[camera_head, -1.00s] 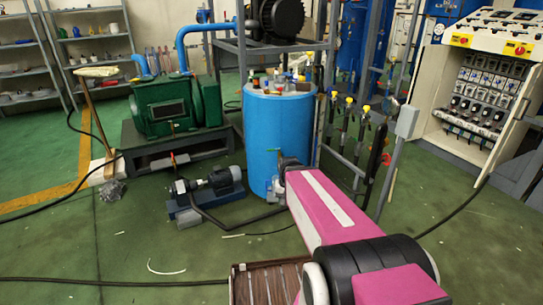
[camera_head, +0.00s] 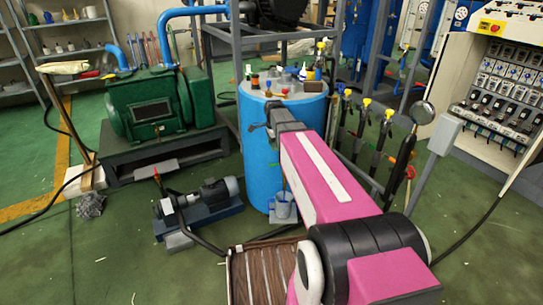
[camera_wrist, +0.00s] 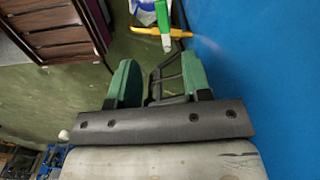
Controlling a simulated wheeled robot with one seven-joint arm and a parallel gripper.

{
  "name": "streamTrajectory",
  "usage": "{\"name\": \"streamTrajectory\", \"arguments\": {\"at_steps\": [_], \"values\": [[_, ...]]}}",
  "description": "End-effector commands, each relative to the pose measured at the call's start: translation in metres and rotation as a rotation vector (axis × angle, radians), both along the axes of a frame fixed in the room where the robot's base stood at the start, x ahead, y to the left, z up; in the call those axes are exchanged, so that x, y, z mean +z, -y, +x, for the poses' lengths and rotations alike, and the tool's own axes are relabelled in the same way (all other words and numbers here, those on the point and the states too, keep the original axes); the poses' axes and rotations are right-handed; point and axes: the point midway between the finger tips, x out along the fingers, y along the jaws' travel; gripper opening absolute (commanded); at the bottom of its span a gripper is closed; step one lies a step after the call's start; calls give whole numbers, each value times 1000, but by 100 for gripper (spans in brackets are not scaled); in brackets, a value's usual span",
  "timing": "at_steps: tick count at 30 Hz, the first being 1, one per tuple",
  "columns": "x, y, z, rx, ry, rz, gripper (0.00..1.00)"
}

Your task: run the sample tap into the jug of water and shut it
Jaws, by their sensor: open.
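The blue drum (camera_head: 257,165) stands ahead of me with bottles and tools on its top. A small grey jug (camera_head: 283,208) is at its lower front, beneath a thin upright part that seems to belong to the tap. In the wrist view, a yellow bar with a green upright piece (camera_wrist: 163,18), likely the tap, is beyond my fingers, with part of a whitish jug (camera_wrist: 145,8) beside it. My gripper (camera_wrist: 160,78) is open and empty, with green finger pads, close to the drum wall (camera_wrist: 265,70). In the head view my arm hides part of the drum.
A green vacuum pump (camera_head: 160,105) on a dark stand is at left, with a small motor pump (camera_head: 205,205) on the floor before it. A metal frame with yellow-topped valves (camera_head: 365,110) and a grey post stand at right. A brown slatted crate (camera_head: 265,270) is near me.

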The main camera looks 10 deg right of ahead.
Motion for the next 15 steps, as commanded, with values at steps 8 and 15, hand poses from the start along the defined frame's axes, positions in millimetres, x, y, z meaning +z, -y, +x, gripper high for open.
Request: {"name": "streamTrajectory", "arguments": {"at_steps": [8,15], "values": [[-18,0,1,-17,-3,0,45],[-56,0,2,-16,-2,0,45]]}}
